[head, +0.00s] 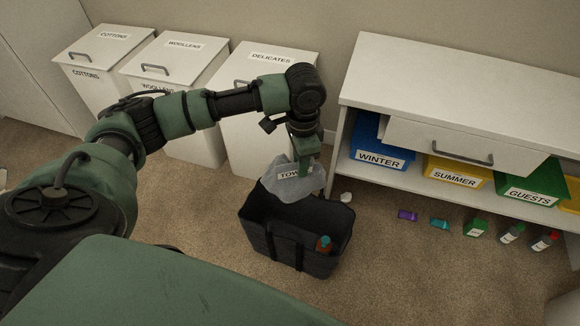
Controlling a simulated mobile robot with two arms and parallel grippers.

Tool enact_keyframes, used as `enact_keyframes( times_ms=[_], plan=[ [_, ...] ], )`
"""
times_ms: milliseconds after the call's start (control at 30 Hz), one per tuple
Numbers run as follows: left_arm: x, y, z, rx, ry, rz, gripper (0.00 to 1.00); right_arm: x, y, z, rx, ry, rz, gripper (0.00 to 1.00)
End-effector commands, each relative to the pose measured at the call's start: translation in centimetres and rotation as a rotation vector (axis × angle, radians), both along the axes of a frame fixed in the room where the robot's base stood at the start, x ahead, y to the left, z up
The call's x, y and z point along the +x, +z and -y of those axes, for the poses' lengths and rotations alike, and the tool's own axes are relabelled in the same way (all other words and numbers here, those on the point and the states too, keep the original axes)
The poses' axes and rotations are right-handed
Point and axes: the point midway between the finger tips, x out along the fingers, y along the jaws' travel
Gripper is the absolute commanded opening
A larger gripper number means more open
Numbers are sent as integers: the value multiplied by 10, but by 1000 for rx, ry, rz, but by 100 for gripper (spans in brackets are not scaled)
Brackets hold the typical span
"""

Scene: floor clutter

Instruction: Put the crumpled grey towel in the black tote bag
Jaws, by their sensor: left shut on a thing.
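The crumpled grey towel (288,187) hangs from my left gripper (304,166), with a partly hidden label reading "TOW". My left gripper is shut on it, above the back part of the black tote bag (283,242). The bag stands upright and open on the carpet. The towel covers part of the bag's back rim in this view; I cannot tell whether it touches the bag. My right gripper does not show.
Several small bottles and packets, including a purple one (407,215), lie or stand right of the bag. Labelled white hampers (262,130) and a white shelf unit (440,75) stand behind.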

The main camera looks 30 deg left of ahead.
Motion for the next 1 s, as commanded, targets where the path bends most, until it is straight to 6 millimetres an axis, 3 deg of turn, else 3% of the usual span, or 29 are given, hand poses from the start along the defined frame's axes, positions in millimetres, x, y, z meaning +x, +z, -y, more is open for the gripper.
enact_keyframes(
  times_ms=[33, 100, 300, 467, 1000],
  plan=[
    [7, -38, -12, 1, -67, -6, 0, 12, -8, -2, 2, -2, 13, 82],
    [16, -67, -26, 1, -175, -5, 0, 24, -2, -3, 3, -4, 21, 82],
    [28, -121, -57, -1, -394, -2, 0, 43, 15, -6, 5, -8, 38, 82],
    [31, -133, -66, -2, -462, 1, 0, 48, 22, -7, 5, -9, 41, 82],
    [31, -137, -67, -2, -470, 1, 0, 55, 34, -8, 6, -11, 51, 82]
  ],
)
